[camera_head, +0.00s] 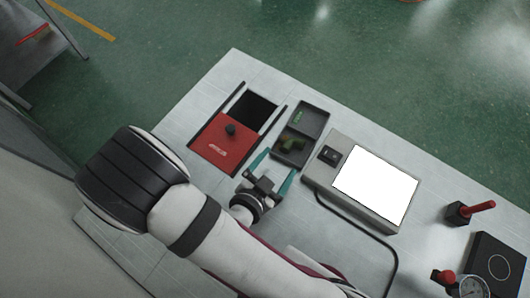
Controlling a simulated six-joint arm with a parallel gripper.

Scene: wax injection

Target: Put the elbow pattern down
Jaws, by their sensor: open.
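The elbow pattern seems to be the small dark green piece (291,143) lying in the near compartment of a dark two-part tray (322,123). Its exact shape is hard to make out in the shade. My gripper (279,163) has teal fingers, spread open with nothing visible between them. It is just at the near end of the tray, a little below the green piece in the picture and apart from it. The far compartment shows small bright green marks (298,116).
Left of the tray is a red plate (221,147) with a black knob, beside a black opening (254,110). Right is a grey box (325,173) with a bright white panel (376,188). A red-handled lever (470,211), a black block (497,265) and a gauge (472,288) stand far right.

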